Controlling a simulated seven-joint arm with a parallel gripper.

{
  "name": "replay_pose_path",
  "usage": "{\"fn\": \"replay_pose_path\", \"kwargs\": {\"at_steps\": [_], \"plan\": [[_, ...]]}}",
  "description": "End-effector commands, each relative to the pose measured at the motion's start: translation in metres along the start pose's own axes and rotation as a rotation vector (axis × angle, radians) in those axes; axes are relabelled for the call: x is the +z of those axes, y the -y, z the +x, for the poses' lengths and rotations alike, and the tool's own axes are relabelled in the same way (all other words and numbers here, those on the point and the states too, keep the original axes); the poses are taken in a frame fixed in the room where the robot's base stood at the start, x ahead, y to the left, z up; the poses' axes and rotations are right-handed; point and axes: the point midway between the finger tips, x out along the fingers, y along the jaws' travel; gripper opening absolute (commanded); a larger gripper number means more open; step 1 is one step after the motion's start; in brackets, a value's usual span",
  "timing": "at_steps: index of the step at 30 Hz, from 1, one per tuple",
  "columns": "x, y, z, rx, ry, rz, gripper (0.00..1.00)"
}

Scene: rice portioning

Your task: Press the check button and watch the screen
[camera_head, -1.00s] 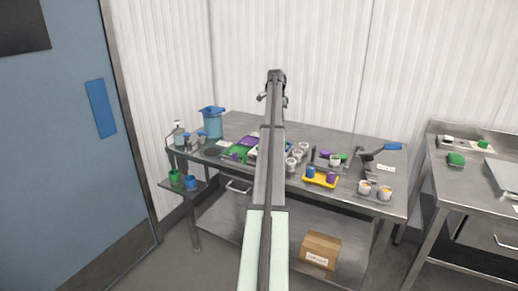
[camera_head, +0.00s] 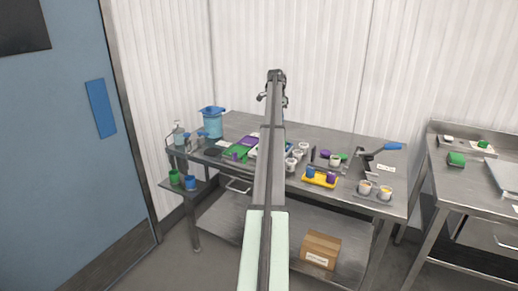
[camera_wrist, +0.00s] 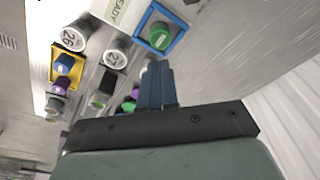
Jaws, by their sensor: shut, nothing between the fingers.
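My gripper (camera_wrist: 157,85) shows in the wrist view with its two dark blue fingers together and nothing between them. A green round piece in a blue square frame (camera_wrist: 178,46) lies just beyond the fingertips, apart from them in the picture; I cannot tell whether it is the check button. A pale panel reading "READY" (camera_wrist: 122,11) is beside it at the top edge, partly cut off; it may be the screen. In the head view my arm covers the middle of the table, and the gripper, button and screen cannot be made out there.
The steel table (camera_head: 340,142) carries several cups, a yellow tray (camera_head: 320,183), a blue-handled tool (camera_head: 391,147) and a blue-lidded container (camera_head: 212,123). White numbered round pieces (camera_wrist: 75,37) lie left of the fingers in the wrist view. A cardboard box (camera_head: 320,249) sits on the lower shelf.

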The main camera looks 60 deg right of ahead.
Motion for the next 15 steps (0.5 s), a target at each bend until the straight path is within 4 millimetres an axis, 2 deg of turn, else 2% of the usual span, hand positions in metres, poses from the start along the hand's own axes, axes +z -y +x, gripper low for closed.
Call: {"fn": "replay_pose_path", "kwargs": {"at_steps": [8, 15], "plan": [[-0.002, -0.001, 0.0, 0.0, 0.0, 0.002, 0.0], [-0.022, -0.013, 0.015, 0.013, 0.004, 0.024, 0.0]]}}
